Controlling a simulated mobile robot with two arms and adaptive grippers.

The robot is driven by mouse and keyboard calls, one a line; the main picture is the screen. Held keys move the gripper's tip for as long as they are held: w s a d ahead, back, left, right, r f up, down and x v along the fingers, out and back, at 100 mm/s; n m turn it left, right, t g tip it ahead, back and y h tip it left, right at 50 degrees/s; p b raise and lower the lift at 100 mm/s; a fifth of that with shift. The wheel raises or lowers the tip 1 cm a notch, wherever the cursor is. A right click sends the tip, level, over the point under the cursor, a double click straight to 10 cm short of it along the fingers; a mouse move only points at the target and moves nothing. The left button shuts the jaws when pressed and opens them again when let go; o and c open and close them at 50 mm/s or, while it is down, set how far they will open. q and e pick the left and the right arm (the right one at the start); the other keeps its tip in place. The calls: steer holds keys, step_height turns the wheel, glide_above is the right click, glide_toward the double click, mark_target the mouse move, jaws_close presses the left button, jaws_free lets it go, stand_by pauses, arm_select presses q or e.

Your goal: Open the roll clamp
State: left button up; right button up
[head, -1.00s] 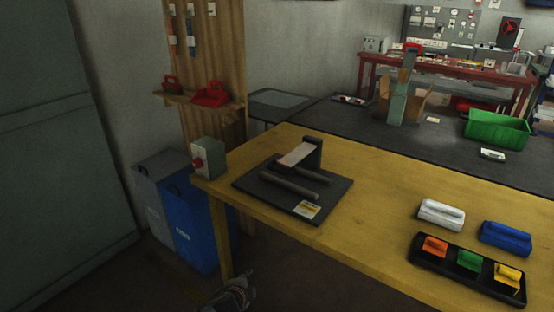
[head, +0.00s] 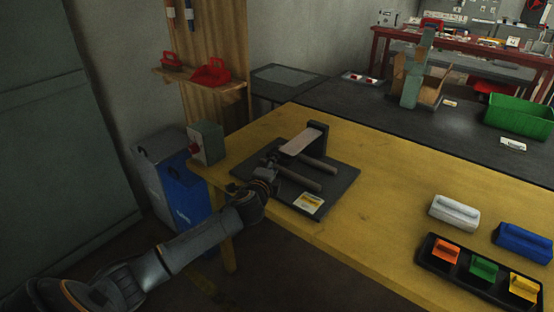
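The roll clamp (head: 345,178) lies on the yellow table near its left end. It has a dark flat base, two dark rollers lying side by side, an upright dark block at the back and a pale flat plate (head: 300,143) reaching out from that block over the rollers. A small white and yellow label is on the base's front corner. My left gripper (head: 268,163) is at the base's left edge, close to the roller ends. Its fingers are small and dark, so I cannot tell whether they are open or touch anything. My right gripper is out of view.
A grey box with a red button (head: 208,143) stands at the table's left corner, close to my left gripper. A black tray of coloured blocks (head: 428,285) and white (head: 454,212) and blue (head: 523,240) handled blocks lie to the right. The yellow table (head: 380,215) between is clear.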

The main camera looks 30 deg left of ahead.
arm_select(q)
steer(key=shift+x, duration=2.35)
jaws_close()
